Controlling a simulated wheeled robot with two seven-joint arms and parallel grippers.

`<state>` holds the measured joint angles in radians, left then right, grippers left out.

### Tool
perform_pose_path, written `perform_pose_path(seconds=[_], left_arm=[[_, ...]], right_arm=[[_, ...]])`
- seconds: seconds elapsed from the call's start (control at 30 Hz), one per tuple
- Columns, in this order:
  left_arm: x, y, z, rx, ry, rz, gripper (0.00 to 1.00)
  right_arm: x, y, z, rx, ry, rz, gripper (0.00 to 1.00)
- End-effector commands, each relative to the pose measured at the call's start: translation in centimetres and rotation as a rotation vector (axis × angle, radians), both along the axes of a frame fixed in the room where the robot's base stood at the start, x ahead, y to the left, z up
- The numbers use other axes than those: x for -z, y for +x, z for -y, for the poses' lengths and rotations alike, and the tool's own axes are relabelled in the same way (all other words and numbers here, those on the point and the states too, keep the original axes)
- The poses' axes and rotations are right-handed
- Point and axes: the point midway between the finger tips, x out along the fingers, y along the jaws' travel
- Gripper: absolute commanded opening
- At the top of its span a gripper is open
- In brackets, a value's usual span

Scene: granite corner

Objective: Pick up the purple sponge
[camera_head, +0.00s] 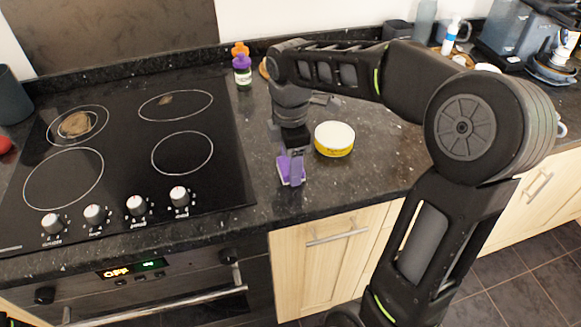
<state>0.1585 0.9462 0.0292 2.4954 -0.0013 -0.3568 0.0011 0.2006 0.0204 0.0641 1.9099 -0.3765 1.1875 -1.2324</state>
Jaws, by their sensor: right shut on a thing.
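The purple sponge (283,170) is on the dark granite counter (262,200), just right of the hob and close to the counter's front edge. My right gripper (291,165) points down from above and is shut on the sponge, covering part of it. I cannot tell whether the sponge touches the counter or is slightly raised. My left gripper does not show.
A round yellow tin with a pale lid (334,138) stands close to the right of my gripper. The black hob (120,150) lies to the left. A purple bottle (242,70) stands behind, near the wall. Coffee machine and bottles fill the back right.

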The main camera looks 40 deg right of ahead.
Motion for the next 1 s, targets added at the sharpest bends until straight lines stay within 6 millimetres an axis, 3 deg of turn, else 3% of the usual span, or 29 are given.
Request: perform_pose_path(seconds=[0.2, 0.47, 0.67, 0.87, 1.0], left_arm=[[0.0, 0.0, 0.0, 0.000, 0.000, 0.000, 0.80], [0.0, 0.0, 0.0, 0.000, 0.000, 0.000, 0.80], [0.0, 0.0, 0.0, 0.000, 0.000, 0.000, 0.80], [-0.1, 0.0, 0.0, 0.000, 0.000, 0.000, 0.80], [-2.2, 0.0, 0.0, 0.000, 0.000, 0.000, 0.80]], right_arm=[[0.0, 0.0, 0.0, 0.000, 0.000, 0.000, 0.14], [-0.6, 0.0, 0.0, 0.000, 0.000, 0.001, 0.14], [-3.5, 0.1, 0.0, 0.000, 0.000, 0.004, 0.14], [-7.7, 0.1, 0.0, 0.000, 0.000, 0.004, 0.14], [-9.8, 0.0, 0.0, 0.000, 0.000, 0.000, 0.14]])
